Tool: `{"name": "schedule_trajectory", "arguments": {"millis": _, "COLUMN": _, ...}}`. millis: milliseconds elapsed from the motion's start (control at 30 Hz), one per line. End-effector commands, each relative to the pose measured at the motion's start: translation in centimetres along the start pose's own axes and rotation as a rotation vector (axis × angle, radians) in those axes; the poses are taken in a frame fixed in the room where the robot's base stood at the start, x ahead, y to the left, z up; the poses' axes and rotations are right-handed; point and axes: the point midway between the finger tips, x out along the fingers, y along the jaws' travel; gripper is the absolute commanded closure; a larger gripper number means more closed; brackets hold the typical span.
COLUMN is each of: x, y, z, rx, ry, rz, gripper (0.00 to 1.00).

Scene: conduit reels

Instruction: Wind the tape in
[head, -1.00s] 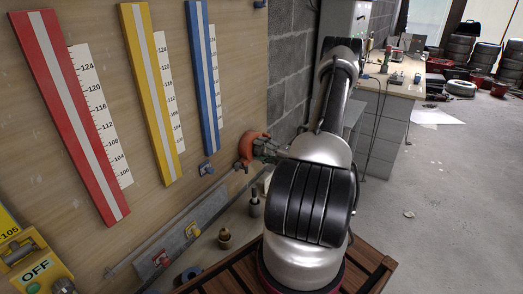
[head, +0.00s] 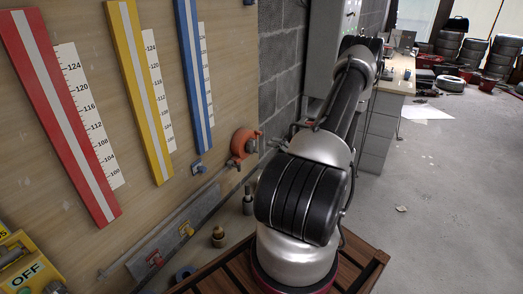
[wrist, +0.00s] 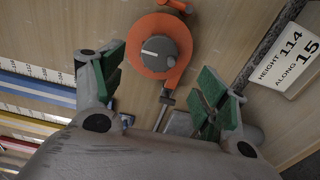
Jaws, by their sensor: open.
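The orange tape reel (head: 242,143) is mounted on the wooden board at its right side. In the wrist view the reel (wrist: 143,62) shows a round grey hub (wrist: 158,54) with a white mark. A thin grey strip (wrist: 163,112) runs down from its lower right side; I cannot tell whether this is the tape. My gripper (wrist: 160,82) is open and empty, with green-padded fingers spread apart. The reel appears beyond and between the fingers, with no visible contact. In the head view I cannot make out the gripper clearly.
Red (head: 62,115), yellow (head: 139,95) and blue (head: 196,75) bars with scales are on the board. A white label (wrist: 287,58) reads HEIGHT 114, ALONG 15. A grey rail (head: 175,235) runs below the bars. A yellow OFF box (head: 25,265) stands at lower left. Open floor (head: 430,220) lies right.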

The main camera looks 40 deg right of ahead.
Motion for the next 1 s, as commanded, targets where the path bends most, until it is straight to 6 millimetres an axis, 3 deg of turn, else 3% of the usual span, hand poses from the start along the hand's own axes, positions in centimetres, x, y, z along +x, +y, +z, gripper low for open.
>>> {"name": "schedule_trajectory", "arguments": {"millis": 100, "x": -1.8, "y": 0.0, "z": 0.1, "rx": 0.000, "ry": -0.002, "rz": 0.000, "gripper": 0.26}}
{"name": "schedule_trajectory", "arguments": {"millis": 233, "x": -2.9, "y": 0.0, "z": 0.0, "rx": 0.000, "ry": 0.000, "rz": 0.000, "gripper": 0.26}}
{"name": "schedule_trajectory", "arguments": {"millis": 833, "x": -3.0, "y": 0.0, "z": 0.0, "rx": -0.001, "ry": 0.000, "rz": 0.000, "gripper": 0.26}}
{"name": "schedule_trajectory", "arguments": {"millis": 1000, "x": -3.1, "y": -0.4, "z": 0.0, "rx": -0.113, "ry": 0.003, "rz": -0.015, "gripper": 0.26}}
